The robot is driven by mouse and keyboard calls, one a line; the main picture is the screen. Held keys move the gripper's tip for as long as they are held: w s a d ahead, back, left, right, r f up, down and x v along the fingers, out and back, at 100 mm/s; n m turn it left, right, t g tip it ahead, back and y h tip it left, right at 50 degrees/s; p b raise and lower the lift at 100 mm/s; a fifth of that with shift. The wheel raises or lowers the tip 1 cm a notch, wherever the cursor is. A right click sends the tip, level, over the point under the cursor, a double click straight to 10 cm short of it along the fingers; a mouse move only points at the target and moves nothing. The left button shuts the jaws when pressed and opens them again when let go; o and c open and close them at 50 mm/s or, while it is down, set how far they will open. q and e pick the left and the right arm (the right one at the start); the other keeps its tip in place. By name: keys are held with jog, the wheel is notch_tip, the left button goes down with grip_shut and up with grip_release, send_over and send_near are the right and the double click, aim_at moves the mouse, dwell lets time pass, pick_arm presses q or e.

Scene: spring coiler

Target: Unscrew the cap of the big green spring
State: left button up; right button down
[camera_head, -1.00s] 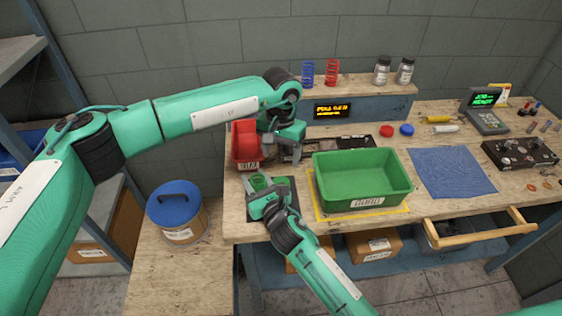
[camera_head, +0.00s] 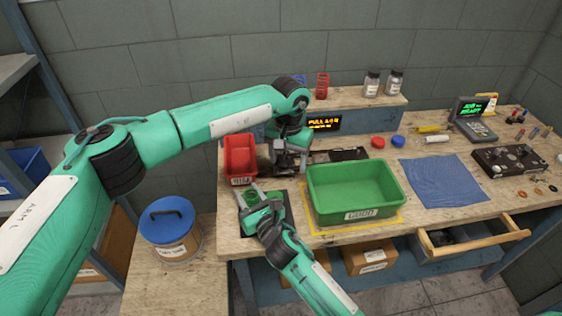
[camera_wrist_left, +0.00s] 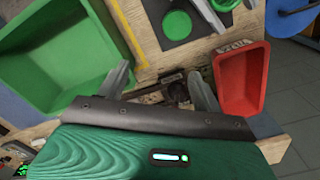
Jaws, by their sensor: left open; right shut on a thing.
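A round green disc (camera_wrist_left: 177,25), which looks like the cap of the big green spring, shows over a dark mat in the left wrist view. My right gripper (camera_head: 257,196) is shut on a green part at that mat in the head view; the gripper hides most of the spring. My left gripper (camera_head: 289,163) is open and empty, pointing down between the red bin and the green tray. Its two fingers (camera_wrist_left: 162,82) show apart in the left wrist view, with the disc beyond them.
The red bin (camera_head: 239,146) stands left of my left gripper, the green tray (camera_head: 358,211) right of it. Red (camera_head: 378,142) and blue (camera_head: 398,142) caps lie behind the tray. A blue cloth (camera_head: 440,185) lies right of it. An open drawer (camera_head: 475,243) juts out in front.

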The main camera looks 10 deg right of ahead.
pick_arm(q)
jog(key=shift+w+d, duration=0.1)
jog(key=shift+d, duration=0.2)
notch_tip(320, 180, up, 12)
dwell(1.1)
